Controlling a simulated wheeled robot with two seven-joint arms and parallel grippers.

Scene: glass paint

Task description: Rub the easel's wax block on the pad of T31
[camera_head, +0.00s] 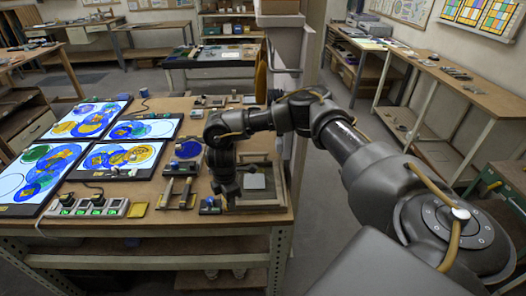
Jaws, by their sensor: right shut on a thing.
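My right gripper (228,199) points down over the front right part of the wooden bench (180,224). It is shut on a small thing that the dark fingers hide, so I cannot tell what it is. A small dark block with a blue top (210,205) sits close beside the fingertips on their left. I cannot tell which things here are the easel's wax block and the pad of T31; no label is readable. My left gripper is not in view.
Glass panels painted blue and yellow (130,157) lie on the bench's left side. A power strip (95,208) sits at the front. A wooden tray (284,190) holding a grey square (255,181) is right of the gripper. A post (312,60) rises behind the arm.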

